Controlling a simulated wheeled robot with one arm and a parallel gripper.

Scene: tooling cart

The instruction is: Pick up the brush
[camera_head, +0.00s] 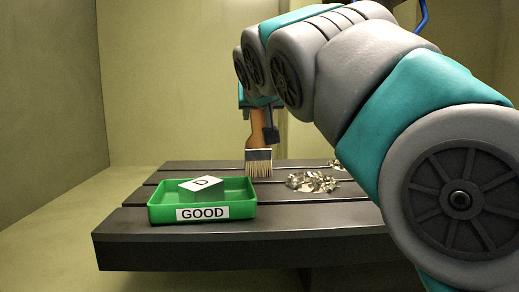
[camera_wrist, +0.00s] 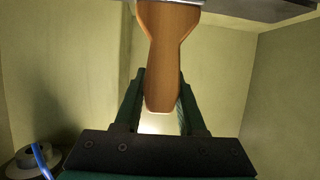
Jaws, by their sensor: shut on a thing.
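The brush has an orange-brown wooden handle, a metal band and pale bristles. In the head view the brush (camera_head: 258,150) hangs upright with its bristles down, behind the green tray and in front of the back wall. I cannot tell whether the bristle tips touch the table. My gripper (camera_head: 258,112) is at the handle's upper part, partly hidden by my arm. In the wrist view the brush handle (camera_wrist: 166,50) lies between the two green fingers of my gripper (camera_wrist: 162,95), which are shut on its end.
A pile of metal shavings (camera_head: 312,182) lies right of the brush, with another (camera_head: 336,164) farther back. The dark slotted table (camera_head: 300,219) is bare at front.

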